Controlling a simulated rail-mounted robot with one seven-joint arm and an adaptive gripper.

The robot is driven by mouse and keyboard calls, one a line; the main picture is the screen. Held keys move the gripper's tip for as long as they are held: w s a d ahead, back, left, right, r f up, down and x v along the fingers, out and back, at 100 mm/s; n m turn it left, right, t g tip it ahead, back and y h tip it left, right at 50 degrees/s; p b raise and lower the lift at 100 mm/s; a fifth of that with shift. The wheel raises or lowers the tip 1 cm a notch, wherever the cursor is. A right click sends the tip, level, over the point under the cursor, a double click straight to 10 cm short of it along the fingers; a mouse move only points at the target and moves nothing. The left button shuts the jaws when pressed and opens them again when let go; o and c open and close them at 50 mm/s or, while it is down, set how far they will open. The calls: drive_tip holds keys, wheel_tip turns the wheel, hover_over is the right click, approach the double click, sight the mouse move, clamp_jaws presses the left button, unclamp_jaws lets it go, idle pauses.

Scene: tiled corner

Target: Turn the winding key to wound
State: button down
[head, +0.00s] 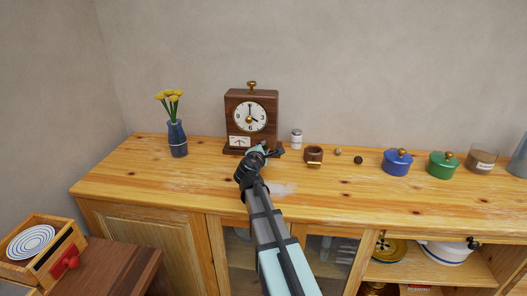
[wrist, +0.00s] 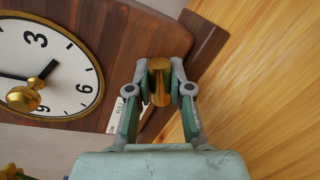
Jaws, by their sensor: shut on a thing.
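A dark wooden clock (head: 251,99) with a white dial stands upright at the back of the wooden cabinet top, left of centre. A small white gauge plate (head: 240,142) is low on its front. My gripper (head: 266,151) is at the clock's lower right front. In the wrist view my gripper (wrist: 160,70) is shut on a brass key (wrist: 160,84), one finger on each side. The clock (wrist: 125,45) appears turned sideways there, with its dial at the left. The gauge plate is mostly hidden behind a finger, so its reading cannot be told.
A blue vase (head: 177,139) with yellow flowers stands left of the clock. A small white jar (head: 296,139) and a brown wooden box (head: 313,155) stand to its right. Blue (head: 397,164) and green (head: 442,166) lidded pots are farther right. The front left cabinet top is clear.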

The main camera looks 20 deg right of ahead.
drive_tip(key=m+y+b, duration=0.1)
drive_tip(key=m+b, duration=0.1)
drive_tip(key=m, duration=0.3)
drive_tip(key=shift+f+t+b, duration=0.1)
drive_tip(key=shift+t+b, duration=0.2)
drive_tip(key=shift+t, duration=0.1)
drive_tip(key=m+y+b, duration=0.1)
drive_tip(key=m+b, duration=0.1)
drive_tip(key=m, duration=0.1)
drive_tip(key=shift+m+t, duration=0.3)
drive_tip(key=shift+t, duration=0.1)
drive_tip(key=shift+m+y+b, duration=0.4)
drive_tip(key=shift+m+b, duration=0.05)
drive_tip(key=shift+m, duration=0.25)
drive_tip(key=c, duration=1)
unclamp_jaws()
drive_tip(key=shift+w, duration=0.1)
drive_tip(key=shift+c, duration=0.2)
drive_tip(key=v, duration=1.2)
